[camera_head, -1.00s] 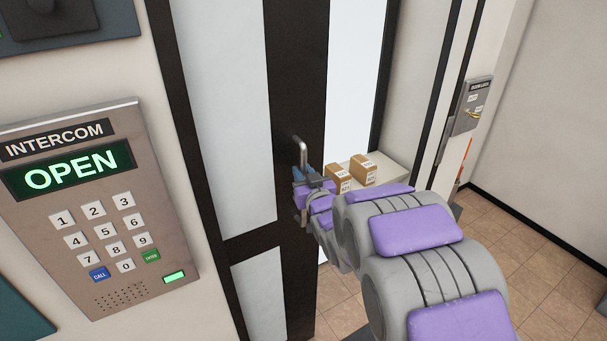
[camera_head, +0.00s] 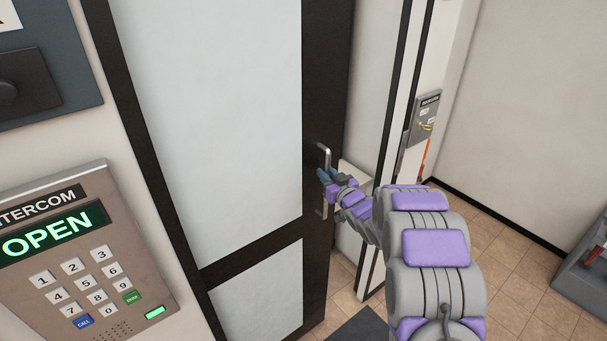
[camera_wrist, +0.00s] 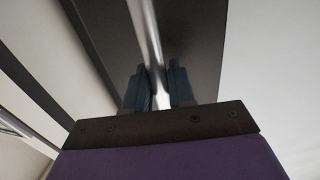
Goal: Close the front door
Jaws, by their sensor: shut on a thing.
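The front door (camera_head: 225,120) has a dark frame and pale panels. It stands partly open, with a gap at its right edge in the head view. Its metal handle (camera_head: 326,156) is a vertical bar on the dark right stile. My gripper (camera_head: 327,176) is at the handle, its fingers around the bar. In the wrist view the two dark fingers (camera_wrist: 161,90) are closed on the bright handle bar (camera_wrist: 150,35), which runs between them. My fingers hide part of the bar.
An intercom (camera_head: 70,255) reading OPEN is on the wall at left. A grey wall box (camera_head: 424,118) is beyond the doorway. A dark mat (camera_head: 357,328) lies on the tiled floor below. A grey container (camera_head: 585,280) stands at far right. Tiled floor between is clear.

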